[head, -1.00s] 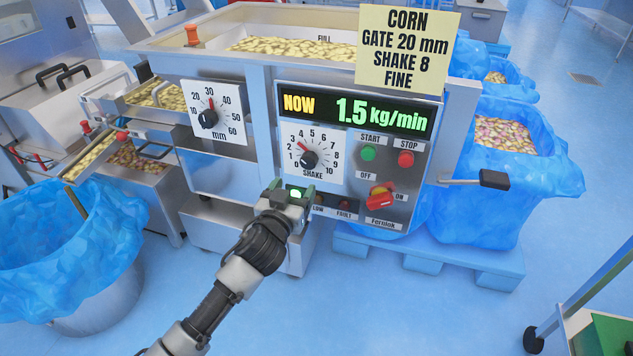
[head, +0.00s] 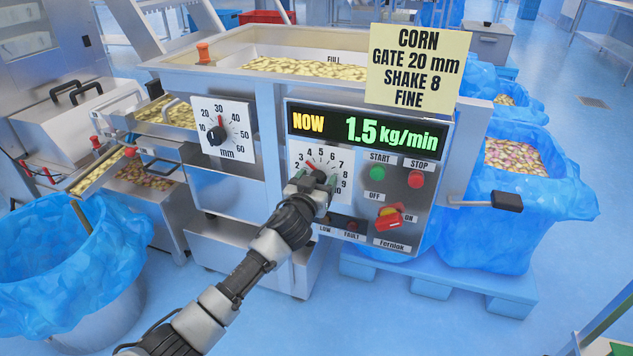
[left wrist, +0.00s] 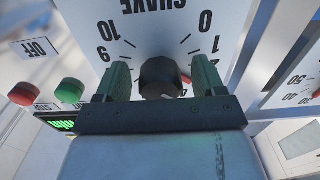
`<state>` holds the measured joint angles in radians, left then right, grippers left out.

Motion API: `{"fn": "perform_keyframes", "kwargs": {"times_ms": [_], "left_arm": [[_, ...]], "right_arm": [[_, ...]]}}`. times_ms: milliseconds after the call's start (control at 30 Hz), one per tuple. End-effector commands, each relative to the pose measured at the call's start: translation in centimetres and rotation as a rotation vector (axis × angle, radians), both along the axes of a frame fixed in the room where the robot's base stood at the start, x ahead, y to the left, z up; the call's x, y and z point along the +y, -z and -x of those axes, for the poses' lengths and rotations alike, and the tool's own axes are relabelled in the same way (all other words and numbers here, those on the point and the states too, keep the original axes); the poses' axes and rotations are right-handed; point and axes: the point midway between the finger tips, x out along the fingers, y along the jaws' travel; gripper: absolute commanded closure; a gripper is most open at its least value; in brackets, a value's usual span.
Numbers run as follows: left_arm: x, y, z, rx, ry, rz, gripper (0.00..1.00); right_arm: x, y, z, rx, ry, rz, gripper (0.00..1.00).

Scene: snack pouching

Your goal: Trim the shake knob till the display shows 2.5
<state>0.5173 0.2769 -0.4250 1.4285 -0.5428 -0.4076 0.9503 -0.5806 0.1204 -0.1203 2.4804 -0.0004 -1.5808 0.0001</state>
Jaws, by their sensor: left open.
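The shake knob (left wrist: 160,78) is black with a red mark, on a white dial plate (head: 340,162) numbered 0 to 10. In the left wrist view the plate appears upside down and the red mark is on the side of the 1 and 2. My left gripper (head: 318,180) is open, its green fingers (left wrist: 162,82) on either side of the knob. I cannot tell whether they touch it. In the head view the gripper hides most of the knob. The display (head: 365,130) reads NOW 1.5 kg/min. My right gripper is not in view.
A yellow note (head: 418,66) reads CORN, GATE 20 mm, SHAKE 8, FINE. The mm gate knob (head: 215,135) is left of the display.

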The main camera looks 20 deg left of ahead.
Motion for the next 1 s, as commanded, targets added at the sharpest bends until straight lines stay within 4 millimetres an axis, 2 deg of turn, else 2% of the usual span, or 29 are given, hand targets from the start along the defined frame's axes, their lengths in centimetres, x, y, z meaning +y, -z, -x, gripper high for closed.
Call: {"fn": "perform_keyframes", "kwargs": {"times_ms": [33,333,667,1000], "left_arm": [[0.0,0.0,0.0,0.0,0.0,0.0,0.32],[0.0,0.0,0.0,0.0,0.0,0.0,0.78],[0.0,-0.1,0.0,-0.002,0.0,-0.046,0.8],[0.1,-0.1,0.1,-0.009,0.0,-0.28,0.8]], "right_arm": [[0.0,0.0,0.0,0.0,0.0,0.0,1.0],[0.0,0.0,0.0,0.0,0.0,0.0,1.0],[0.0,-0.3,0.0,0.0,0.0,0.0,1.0],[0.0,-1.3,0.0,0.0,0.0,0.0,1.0]]}}
